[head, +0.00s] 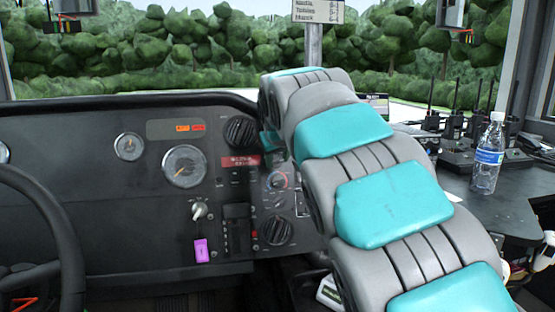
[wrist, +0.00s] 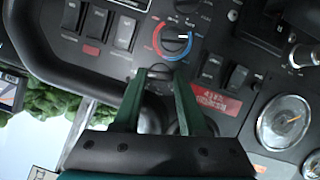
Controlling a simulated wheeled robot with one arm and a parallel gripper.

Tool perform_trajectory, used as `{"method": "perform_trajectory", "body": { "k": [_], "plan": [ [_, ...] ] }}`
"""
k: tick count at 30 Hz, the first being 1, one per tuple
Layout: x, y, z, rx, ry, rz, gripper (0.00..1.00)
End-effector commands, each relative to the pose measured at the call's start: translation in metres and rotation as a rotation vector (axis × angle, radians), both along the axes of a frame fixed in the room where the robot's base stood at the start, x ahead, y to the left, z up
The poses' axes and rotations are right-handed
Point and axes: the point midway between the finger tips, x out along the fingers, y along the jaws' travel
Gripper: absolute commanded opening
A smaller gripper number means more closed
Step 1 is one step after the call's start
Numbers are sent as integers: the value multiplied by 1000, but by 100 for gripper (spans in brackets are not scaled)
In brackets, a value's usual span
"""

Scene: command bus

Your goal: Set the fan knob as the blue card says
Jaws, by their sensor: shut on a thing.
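In the wrist view my gripper (wrist: 162,72) reaches over the dashboard, its two dark green fingers closed on the sides of a dark round knob, the fan knob (wrist: 158,72). The fingers hide the knob's sides, and its pointer cannot be made out. In the head view my gripper (head: 270,143) is mostly hidden behind my arm, and the held knob does not show.
A red-and-blue ringed knob (wrist: 177,41) sits right beside the fingers; it shows in the head view (head: 277,181). Rocker switches (wrist: 97,22), a red label (wrist: 215,101) and a gauge (wrist: 284,122) surround them. A water bottle (head: 488,155) and radios (head: 455,125) stand on the right.

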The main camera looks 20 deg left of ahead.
Motion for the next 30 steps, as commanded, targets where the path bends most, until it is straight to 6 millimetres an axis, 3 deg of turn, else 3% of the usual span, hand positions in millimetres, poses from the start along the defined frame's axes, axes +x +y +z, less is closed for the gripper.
{"method": "perform_trajectory", "body": {
  "k": [14, 15, 22, 30],
  "plan": [
    [0, 1, 0, 11, 7, -4, 0],
    [0, 1, 0, 10, 7, -3, 46],
    [0, 0, 0, 10, 6, -4, 71],
    [0, 0, 1, 10, 5, -4, 71]
  ]
}}
